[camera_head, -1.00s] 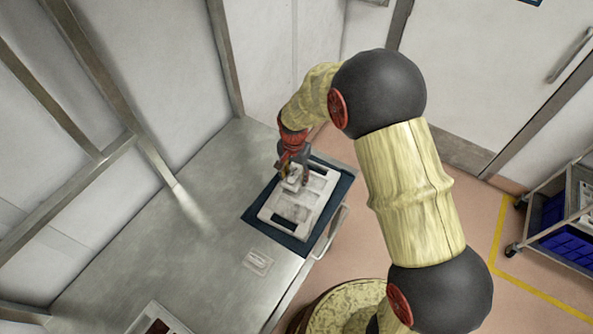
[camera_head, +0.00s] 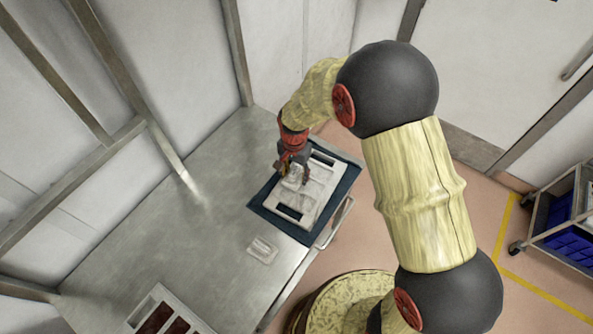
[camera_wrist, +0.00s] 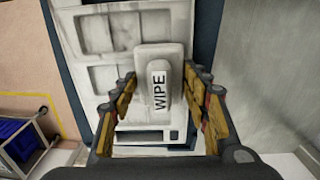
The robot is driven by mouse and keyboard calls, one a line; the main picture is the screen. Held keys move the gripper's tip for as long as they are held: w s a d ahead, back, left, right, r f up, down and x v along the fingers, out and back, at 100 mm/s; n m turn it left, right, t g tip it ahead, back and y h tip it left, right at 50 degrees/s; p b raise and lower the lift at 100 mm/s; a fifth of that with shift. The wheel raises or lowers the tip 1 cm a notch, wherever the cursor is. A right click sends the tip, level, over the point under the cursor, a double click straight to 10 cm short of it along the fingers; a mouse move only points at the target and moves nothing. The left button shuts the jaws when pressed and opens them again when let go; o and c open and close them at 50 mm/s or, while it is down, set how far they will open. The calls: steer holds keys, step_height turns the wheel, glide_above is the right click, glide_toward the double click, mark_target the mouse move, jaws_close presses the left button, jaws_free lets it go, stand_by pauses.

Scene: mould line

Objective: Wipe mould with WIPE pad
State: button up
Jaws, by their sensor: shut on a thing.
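The white mould (camera_head: 318,198) lies on a dark blue mat (camera_head: 343,188) near the right edge of the metal table. In the wrist view the mould (camera_wrist: 98,78) shows recessed compartments with grey smudges. The WIPE pad (camera_wrist: 160,62) is a pale block with a handle labelled WIPE, held over the mould. My gripper (camera_head: 296,178) is shut on the pad, its yellow-brown fingers on both sides of the handle in the wrist view (camera_wrist: 165,100). The pad appears at the mould's surface; I cannot tell whether it touches.
A small clear tray (camera_head: 262,250) sits on the metal table (camera_head: 190,235) beside the mat. A white tray with dark red compartments (camera_head: 165,315) is at the table's front. A metal handle (camera_head: 338,222) juts from the table edge. A trolley with blue crates (camera_head: 570,230) stands right.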

steer(key=shift+s+a+f, duration=0.1)
steer(key=shift+s+a, duration=0.35)
steer(key=shift+s, duration=0.3)
steer(key=shift+s+a+f, duration=0.1)
steer(key=shift+s+a, duration=0.35)
steer(key=shift+s, duration=0.3)
steer(key=shift+s+a, duration=0.45)
steer(key=shift+s, duration=0.3)
step_height(320, 180, up, 8)
steer(key=p, duration=0.5)
steer(key=shift+w+r, duration=0.1)
